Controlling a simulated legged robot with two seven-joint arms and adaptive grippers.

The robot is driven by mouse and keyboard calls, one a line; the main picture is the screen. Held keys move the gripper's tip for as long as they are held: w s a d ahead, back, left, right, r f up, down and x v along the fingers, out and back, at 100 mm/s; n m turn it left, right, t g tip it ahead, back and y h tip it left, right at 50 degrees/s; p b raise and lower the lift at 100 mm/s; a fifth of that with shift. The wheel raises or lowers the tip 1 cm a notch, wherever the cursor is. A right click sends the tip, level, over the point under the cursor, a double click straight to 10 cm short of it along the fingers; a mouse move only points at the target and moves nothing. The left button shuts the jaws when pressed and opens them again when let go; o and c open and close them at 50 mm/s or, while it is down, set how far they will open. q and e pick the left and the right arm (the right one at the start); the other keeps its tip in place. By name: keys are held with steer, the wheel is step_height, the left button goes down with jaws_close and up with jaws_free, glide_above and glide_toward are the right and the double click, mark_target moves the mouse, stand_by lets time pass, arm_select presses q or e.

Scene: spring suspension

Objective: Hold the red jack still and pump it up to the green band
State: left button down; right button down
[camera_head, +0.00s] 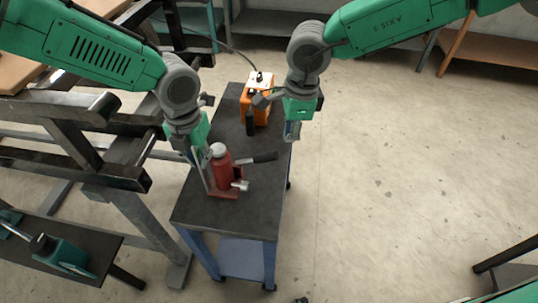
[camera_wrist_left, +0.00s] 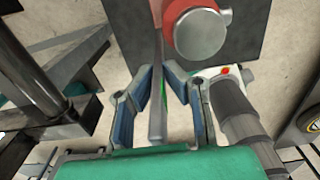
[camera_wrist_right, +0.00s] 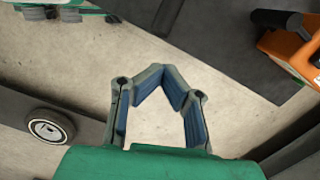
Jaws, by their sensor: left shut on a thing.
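The red jack (camera_head: 222,170) stands upright on the dark table, with a grey cap on top and a red base plate. Its lever has a black grip (camera_head: 262,157) pointing right. My left gripper (camera_head: 195,153) is at the jack's left side. In the left wrist view its fingers (camera_wrist_left: 157,85) are shut on a thin grey upright strip (camera_wrist_left: 157,122) beside the jack (camera_wrist_left: 182,12). A green mark shows on the strip between the fingers. My right gripper (camera_head: 292,132) hangs above the table's right edge, apart from the lever. Its fingertips (camera_wrist_right: 164,78) meet with nothing between them.
An orange box (camera_head: 258,108) with a black handle stands at the table's back. The table (camera_head: 200,212) is clear in front of the jack. A dark metal frame (camera_head: 120,180) is close on the left. The floor on the right is open.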

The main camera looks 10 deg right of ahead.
step_height(320, 180, up, 4)
steer(key=shift+d+f, duration=0.15)
stand_by(1.2)
steer(key=a, duration=0.1)
steer(key=a+f, duration=0.1)
steer(key=a, duration=0.1)
steer(key=shift+w+a+f, duration=0.2)
steer(key=shift+a+f, duration=0.05)
steer(key=shift+a, duration=0.15)
steer(key=shift+f, duration=0.1)
